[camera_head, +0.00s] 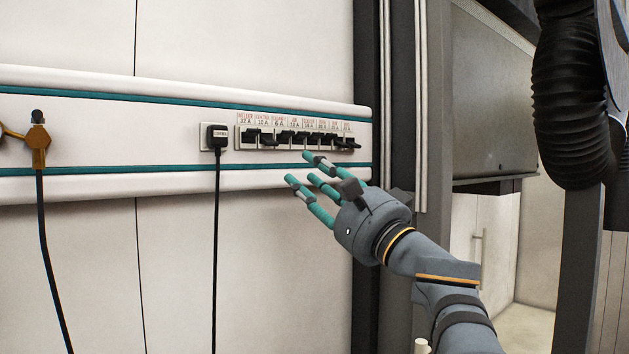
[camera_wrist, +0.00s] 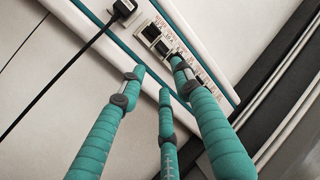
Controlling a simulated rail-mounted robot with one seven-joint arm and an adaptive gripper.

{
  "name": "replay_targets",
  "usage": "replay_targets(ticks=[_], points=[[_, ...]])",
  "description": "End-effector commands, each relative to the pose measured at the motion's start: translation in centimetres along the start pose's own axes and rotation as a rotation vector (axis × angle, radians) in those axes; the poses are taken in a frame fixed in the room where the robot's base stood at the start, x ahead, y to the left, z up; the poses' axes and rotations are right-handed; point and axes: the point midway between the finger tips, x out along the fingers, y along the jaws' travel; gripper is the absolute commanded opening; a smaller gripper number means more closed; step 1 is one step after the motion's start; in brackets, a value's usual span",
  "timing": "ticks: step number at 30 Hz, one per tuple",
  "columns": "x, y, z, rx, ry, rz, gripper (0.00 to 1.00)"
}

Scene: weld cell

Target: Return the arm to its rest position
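My gripper (camera_head: 304,171) has three teal fingers and is at the right end of a white wall rail (camera_head: 280,178). It reaches up and left from the lower right, just below a row of black breaker switches (camera_head: 300,139). The fingers are spread and nothing shows between them, so it is open and empty. In the wrist view, my gripper (camera_wrist: 160,78) points toward the switch row (camera_wrist: 153,34), and one finger covers part of it. I cannot tell whether any fingertip touches the rail.
A black plug (camera_head: 217,137) with a hanging cable sits left of the switches. A dark post (camera_head: 368,60) stands right of the rail. A black ribbed hose (camera_head: 570,100) hangs at the upper right.

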Motion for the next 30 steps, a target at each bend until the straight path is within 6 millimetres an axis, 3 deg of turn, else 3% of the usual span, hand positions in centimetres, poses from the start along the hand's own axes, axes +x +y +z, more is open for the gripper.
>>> replay_targets(ticks=[6, 17, 23, 30], points=[[-1.1, 0.0, 0.0, -0.001, 0.001, 0.0, 0.32], [-1.0, 0.0, 0.0, 0.0, 0.0, 0.0, 0.32], [0.7, 0.1, 0.1, 0.002, -0.003, 0.0, 0.32], [4.5, 0.1, 0.0, 0.0, -0.003, 0.001, 0.32]])
